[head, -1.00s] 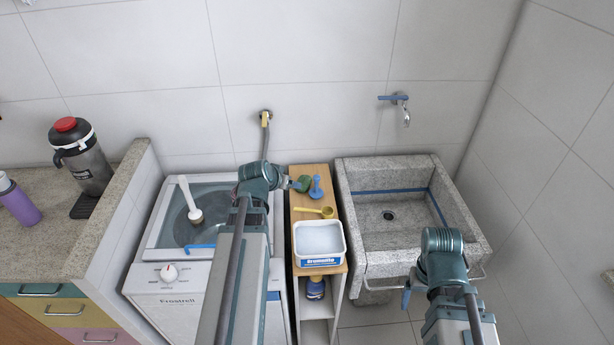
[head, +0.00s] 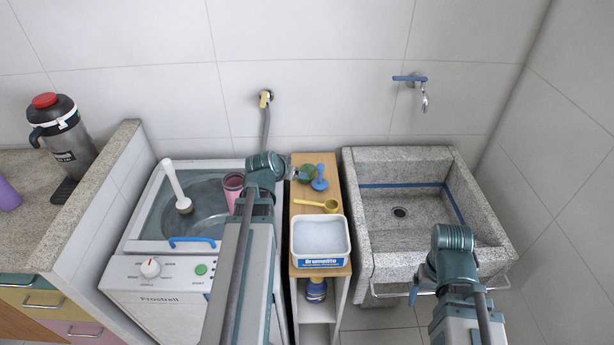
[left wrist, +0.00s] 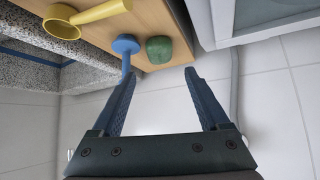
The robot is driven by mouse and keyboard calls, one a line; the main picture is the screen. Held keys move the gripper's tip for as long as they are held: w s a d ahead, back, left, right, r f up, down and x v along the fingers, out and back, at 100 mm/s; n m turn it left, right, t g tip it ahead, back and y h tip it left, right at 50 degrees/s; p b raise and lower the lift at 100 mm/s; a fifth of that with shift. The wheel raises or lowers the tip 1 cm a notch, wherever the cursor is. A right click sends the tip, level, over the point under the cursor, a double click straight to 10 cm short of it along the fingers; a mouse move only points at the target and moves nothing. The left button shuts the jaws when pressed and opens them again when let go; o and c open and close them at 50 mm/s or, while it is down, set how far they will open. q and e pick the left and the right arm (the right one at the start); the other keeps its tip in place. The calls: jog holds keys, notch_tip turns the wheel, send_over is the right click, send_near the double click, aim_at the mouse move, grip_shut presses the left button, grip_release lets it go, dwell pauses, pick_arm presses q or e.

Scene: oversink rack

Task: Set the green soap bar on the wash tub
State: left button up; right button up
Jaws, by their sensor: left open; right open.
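The green soap bar (head: 307,173) lies near the back of a narrow wooden shelf top, beside a blue plunger-shaped thing. It also shows in the left wrist view (left wrist: 159,50). My left gripper (head: 296,174) is open and empty. In the left wrist view its fingers (left wrist: 160,73) point at the soap, with the tips just short of it and spread wider than it. The grey granite wash tub (head: 495,222) stands right of the shelf, its basin empty. My right gripper (head: 413,294) hangs low at the tub's front edge; its fingers are mostly hidden by its own wrist.
The blue plunger-shaped thing (head: 320,180) stands close to the soap. A yellow scoop (head: 318,206) and a white box of powder (head: 320,262) are farther forward on the shelf. A washing machine (head: 150,298) with a pink cup (head: 233,187) stands left. A tap (head: 423,98) is above the tub.

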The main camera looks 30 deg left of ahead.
pick_arm(q)
jog(key=b+x, duration=0.5)
jog(key=x, duration=0.3)
jog(key=shift+b, duration=0.35)
jog(key=shift+w+f, duration=0.2)
jog(key=shift+w, duration=0.25)
jog(key=b+x, duration=0.1)
jog(key=x, duration=0.1)
jog(key=b+x, duration=0.2)
jog(key=x, duration=0.1)
jog(key=shift+w+a+r, duration=0.1)
jog(key=shift+w+r, duration=0.15)
jog(key=shift+r, duration=0.1)
jog(key=shift+s, duration=0.1)
jog(key=shift+c, duration=0.4)
jog(key=c, duration=1)
jog(key=shift+r, duration=0.15)
notch_tip(320, 180, up, 10)
jog(key=p, duration=0.9)
jog(key=shift+p, duration=0.4)
